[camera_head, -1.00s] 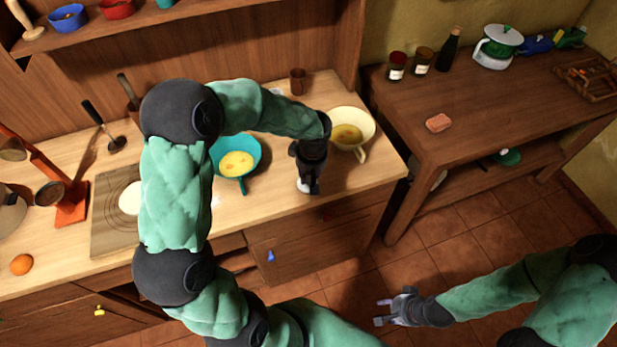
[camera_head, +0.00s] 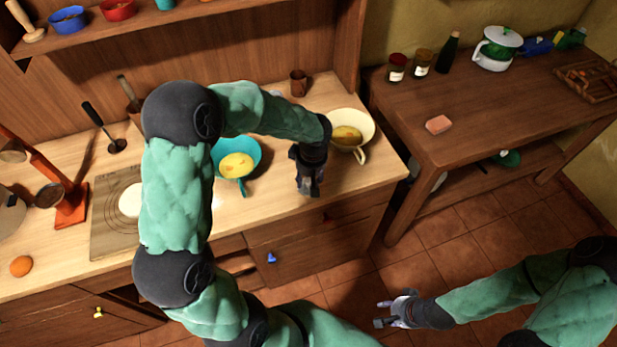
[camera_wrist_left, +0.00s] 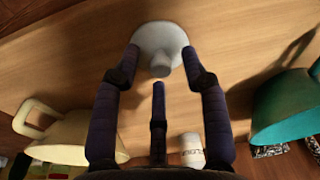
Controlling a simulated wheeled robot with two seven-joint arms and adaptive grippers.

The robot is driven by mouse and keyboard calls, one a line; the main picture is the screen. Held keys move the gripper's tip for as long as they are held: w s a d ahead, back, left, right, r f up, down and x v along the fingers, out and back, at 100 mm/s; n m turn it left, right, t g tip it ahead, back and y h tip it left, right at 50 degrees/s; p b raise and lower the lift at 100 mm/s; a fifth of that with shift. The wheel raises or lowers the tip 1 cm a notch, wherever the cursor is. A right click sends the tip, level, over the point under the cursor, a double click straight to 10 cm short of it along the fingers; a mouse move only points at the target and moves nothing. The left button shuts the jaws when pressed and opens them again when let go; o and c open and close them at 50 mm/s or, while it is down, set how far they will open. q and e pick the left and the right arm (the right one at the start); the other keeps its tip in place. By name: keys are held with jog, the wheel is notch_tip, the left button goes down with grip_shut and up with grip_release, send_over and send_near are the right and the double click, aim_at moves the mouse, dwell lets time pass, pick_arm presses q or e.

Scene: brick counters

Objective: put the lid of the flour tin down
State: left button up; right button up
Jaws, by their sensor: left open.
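The lid (camera_wrist_left: 160,45), pale grey and round with a knob, appears to lie on the wooden counter (camera_wrist_left: 60,65) with its knob up, in the left wrist view. My left gripper (camera_head: 309,194) is open over the front of the counter, between the two pans. In the wrist view its fingers stand apart on either side of the lid. In the head view the gripper hides the lid. A white tin (camera_wrist_left: 189,150) with dark lettering is partly hidden behind a finger in the wrist view. My right gripper (camera_head: 382,313) is open and empty above the floor.
A teal pan (camera_head: 222,150) stands left of my left gripper and a cream pan (camera_head: 368,124) right of it, both with yellow food. A brown cup (camera_head: 298,83) stands at the back. The counter's front edge is close to the gripper. A sponge (camera_head: 438,124) lies on the side table.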

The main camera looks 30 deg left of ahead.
pick_arm(q)
notch_tip(320, 180, up, 12)
jog(key=d+p, duration=0.1)
jog(key=p, duration=0.2)
jog(key=s+d+f+m+h, duration=0.25)
jog(key=d+f, duration=0.35)
jog(key=f, duration=0.3)
jog(key=s+d+f+m+h, duration=0.1)
jog(key=s+d+f+m, duration=0.15)
jog(key=d+f, duration=0.45)
jog(key=s+d+f+m+h, duration=0.1)
jog(key=s+d+f+m, duration=0.1)
jog(key=s+f, duration=0.4)
jog(key=s+d+f+m, duration=0.1)
jog(key=s+f+m, duration=0.2)
jog(key=s+f, duration=0.3)
notch_tip(320, 180, down, 4)
jog(key=shift+d+r+h, duration=0.25)
jog(key=shift+d+h, duration=0.1)
jog(key=shift+d, duration=0.05)
